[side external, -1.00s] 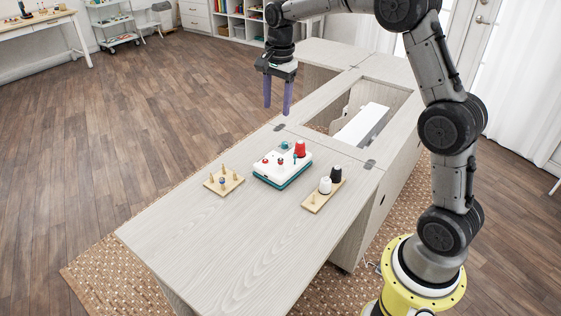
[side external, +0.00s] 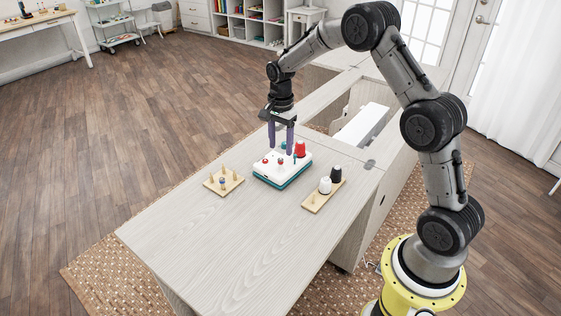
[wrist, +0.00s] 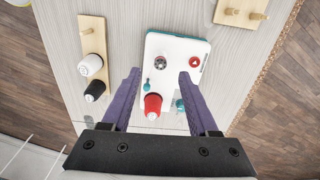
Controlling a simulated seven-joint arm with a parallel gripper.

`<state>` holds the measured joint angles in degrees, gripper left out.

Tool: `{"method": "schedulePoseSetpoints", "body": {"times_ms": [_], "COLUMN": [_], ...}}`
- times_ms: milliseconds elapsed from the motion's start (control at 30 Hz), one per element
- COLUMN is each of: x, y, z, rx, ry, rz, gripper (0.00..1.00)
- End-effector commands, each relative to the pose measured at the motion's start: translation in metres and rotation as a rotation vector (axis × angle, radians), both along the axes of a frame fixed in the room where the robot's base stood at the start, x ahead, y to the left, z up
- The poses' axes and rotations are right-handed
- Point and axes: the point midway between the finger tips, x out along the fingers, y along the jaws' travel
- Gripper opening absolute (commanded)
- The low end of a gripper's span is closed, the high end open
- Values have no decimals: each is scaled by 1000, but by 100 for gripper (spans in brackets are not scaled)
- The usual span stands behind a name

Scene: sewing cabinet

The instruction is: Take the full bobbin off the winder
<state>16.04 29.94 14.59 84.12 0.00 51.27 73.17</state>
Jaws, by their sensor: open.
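The winder (side external: 283,172) is a white box with a teal base on the table; it also shows in the wrist view (wrist: 175,48). In the wrist view the fingers (wrist: 160,73) stand wide apart. I cannot tell the exact height of the tips above the bobbin.
A red thread cone (side external: 300,149) stands on the winder close to my fingers, beside teal parts. A red triangle button (wrist: 195,61) is beside the bobbin. A peg board (side external: 223,187) lies left; a board with black and white spools (side external: 324,186) lies right. The table front is clear.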

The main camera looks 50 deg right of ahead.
Motion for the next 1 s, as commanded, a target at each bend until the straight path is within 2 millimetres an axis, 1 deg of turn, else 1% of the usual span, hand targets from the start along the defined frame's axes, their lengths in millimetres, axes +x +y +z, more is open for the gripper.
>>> {"method": "schedulePoseSetpoints", "body": {"times_ms": [33, 100, 233, 367, 567, 600, 900, 1000], "x": [-1, 0, 0, 1, 1, 1, 1, 1], "y": [0, 0, 0, 0, 0, 0, 0, 0], "z": [-9, -20, -35, -41, -41, -41, -41, -41], "rx": [2, 2, 1, 1, 1, 0, 0, 0], "ry": [6, 5, 4, 2, 2, 2, 1, 1], "rz": [0, 0, 0, 0, 0, 0, 0, 0], "gripper": [60, 60, 60, 60, 60, 53, 0, 0]}}
